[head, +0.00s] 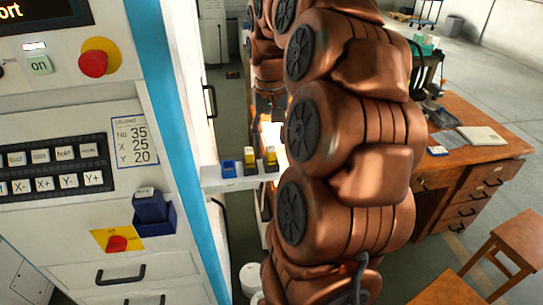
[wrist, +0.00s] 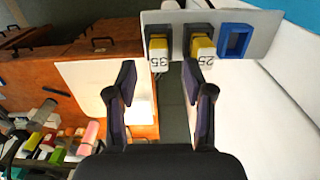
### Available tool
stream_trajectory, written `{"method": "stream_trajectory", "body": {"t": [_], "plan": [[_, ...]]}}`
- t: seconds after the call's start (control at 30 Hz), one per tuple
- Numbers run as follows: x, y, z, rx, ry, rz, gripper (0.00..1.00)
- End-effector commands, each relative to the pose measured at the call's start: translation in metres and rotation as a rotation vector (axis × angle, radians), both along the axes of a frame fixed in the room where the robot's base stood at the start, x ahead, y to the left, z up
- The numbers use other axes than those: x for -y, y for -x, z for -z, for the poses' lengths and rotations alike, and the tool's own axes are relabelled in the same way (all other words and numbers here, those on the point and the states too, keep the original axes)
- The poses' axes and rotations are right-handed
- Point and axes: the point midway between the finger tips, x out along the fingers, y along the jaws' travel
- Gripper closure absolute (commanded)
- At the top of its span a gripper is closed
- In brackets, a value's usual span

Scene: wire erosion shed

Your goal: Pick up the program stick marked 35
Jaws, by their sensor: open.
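The program stick marked 35 (wrist: 158,45) is yellow with a pale label end and sits in a dark holder on a light shelf (wrist: 262,20). In the head view it is the rightmost yellow stick (head: 271,156), beside my arm. My gripper (wrist: 158,82) is open and empty in the wrist view. Its fingertips lie either side of the stick's line, apart from it and lower in the picture. The gripper is hidden behind my arm in the head view.
A similar yellow stick marked 25 (wrist: 202,46) stands close beside it, then an empty blue holder (wrist: 235,40). The machine panel (head: 60,130) shows No 35 and carries a dark blue stick (head: 149,205) in a holder. A wooden desk (head: 470,150) is at right.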

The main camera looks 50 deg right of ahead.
Motion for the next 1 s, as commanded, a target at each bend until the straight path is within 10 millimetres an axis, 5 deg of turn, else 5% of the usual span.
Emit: {"method": "stream_trajectory", "body": {"t": [0.4, 0.7, 1.0], "plan": [[0.002, 0.001, 0.037, -0.002, -0.002, 0.000, 0.48], [0.002, 0.000, 0.044, 0.001, -0.001, -0.001, 0.48], [0.002, 0.000, 0.044, 0.000, -0.001, -0.001, 0.77]]}}
